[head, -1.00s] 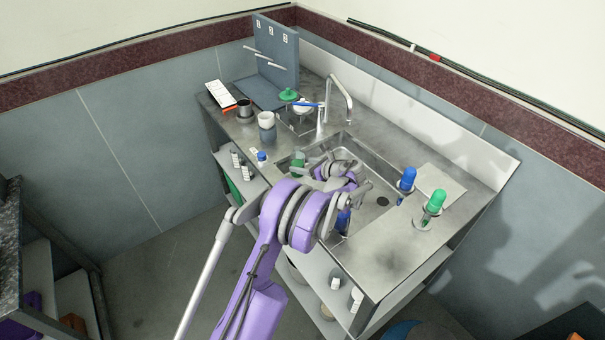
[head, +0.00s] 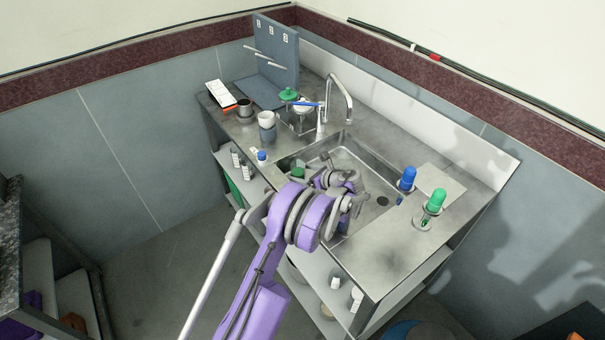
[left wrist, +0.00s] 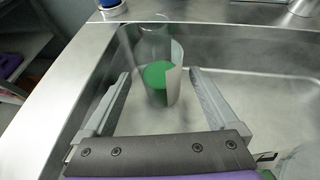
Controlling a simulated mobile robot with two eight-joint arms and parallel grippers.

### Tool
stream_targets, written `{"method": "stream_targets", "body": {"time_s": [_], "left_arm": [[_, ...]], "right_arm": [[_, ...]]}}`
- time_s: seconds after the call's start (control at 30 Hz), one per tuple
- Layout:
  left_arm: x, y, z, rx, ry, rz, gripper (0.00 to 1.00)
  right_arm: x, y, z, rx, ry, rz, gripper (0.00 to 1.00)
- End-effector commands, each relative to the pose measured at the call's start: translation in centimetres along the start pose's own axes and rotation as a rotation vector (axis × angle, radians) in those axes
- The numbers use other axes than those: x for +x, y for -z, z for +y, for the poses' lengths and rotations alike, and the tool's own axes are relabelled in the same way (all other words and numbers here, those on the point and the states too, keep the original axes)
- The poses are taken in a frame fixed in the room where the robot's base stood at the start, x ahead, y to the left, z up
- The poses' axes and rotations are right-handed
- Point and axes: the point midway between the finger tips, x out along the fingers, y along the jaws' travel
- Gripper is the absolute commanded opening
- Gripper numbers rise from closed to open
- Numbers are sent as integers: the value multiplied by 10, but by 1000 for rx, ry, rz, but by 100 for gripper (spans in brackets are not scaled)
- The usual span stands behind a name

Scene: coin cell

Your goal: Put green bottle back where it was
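A green bottle with a pale label stands in the left part of the sink; its green part shows in the head view (head: 298,172), and the bottle shows in the left wrist view (left wrist: 159,76). My left gripper (head: 314,168) is low in the sink, to the right of the bottle in the head view. In the left wrist view its fingers (left wrist: 160,78) are spread wide, with the bottle between their tips or just beyond; neither finger clearly touches it. My right gripper is not in view.
The sink (left wrist: 265,85) has raised walls close around my left gripper. A tap (head: 340,95) rises behind it. A blue-topped bottle (head: 408,177) and a green-topped bottle (head: 436,201) stand on the right counter. A small blue-capped bottle (head: 262,156) stands at the left rim.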

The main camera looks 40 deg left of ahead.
Motion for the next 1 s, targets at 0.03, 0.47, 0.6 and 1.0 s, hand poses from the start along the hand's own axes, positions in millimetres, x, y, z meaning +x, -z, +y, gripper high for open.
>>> {"method": "stream_targets", "body": {"time_s": [0.03,0.47,0.6,1.0], "left_arm": [[0,0,0,0,0,0,93],[-26,-1,0,3,2,0,93],[-51,-1,0,2,2,0,93],[-81,-6,2,-19,4,13,93]], "right_arm": [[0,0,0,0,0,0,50],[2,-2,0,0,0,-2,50],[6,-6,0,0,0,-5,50],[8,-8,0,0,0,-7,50]]}}
